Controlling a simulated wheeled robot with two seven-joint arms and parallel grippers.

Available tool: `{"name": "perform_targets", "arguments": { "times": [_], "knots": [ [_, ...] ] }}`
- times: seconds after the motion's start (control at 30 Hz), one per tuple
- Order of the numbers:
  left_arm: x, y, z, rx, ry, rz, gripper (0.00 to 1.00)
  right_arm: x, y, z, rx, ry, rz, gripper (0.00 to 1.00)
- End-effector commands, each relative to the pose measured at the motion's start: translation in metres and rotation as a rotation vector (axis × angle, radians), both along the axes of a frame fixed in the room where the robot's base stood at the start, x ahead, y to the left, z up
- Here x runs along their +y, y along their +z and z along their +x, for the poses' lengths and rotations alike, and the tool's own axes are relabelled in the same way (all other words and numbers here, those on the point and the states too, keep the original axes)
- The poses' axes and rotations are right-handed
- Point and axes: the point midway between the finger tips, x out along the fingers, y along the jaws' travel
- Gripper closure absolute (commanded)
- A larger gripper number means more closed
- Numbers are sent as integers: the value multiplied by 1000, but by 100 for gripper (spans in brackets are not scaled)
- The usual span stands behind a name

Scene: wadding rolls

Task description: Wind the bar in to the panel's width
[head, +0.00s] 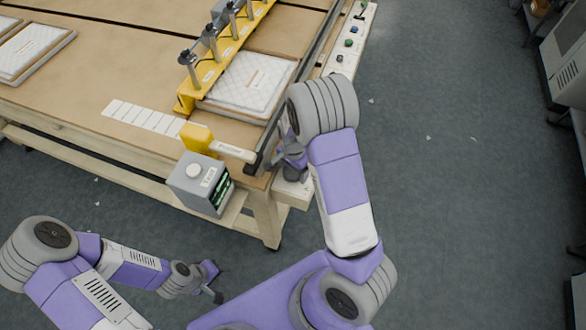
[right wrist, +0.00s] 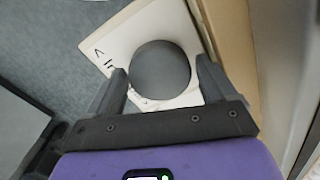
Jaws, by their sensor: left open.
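The yellow bar (head: 222,50) with several dark-knobbed posts runs along the left side of a white quilted panel (head: 250,82) on the table. The bar's near end looks close to the panel's left edge; I cannot tell whether they touch. My right gripper (right wrist: 162,68) is open, with its fingers either side of a round dark grey knob (right wrist: 160,70) on a white plate (right wrist: 120,38) with black marks. In the head view my right gripper (head: 292,158) is at the table's near right corner, partly hidden by my arm. My left gripper (head: 215,284) is open and empty, low in front of the table.
A grey box (head: 200,183) with a white button and green display sits at the table's front edge, beside a yellow block (head: 197,137) and a white marked strip (head: 143,117). A dark rail (head: 310,58) runs right of the panel. The floor at right is mostly clear.

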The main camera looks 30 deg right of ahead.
Motion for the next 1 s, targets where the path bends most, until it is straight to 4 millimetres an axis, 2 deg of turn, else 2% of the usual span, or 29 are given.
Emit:
{"name": "perform_targets", "arguments": {
  "times": [0.07,0.47,0.57,0.73,1.0],
  "knots": [
    [0,0,0,0,0,0,57,0,0,0,0,0,0,3],
    [0,-5,0,0,0,0,57,1,-1,1,-4,53,3,3],
    [0,-14,0,0,0,0,57,1,-2,1,-5,161,3,3],
    [0,-31,0,0,0,0,57,2,-4,1,-5,438,3,3],
    [0,-44,0,0,0,0,57,1,-2,1,-3,868,2,3]
  ]
}}
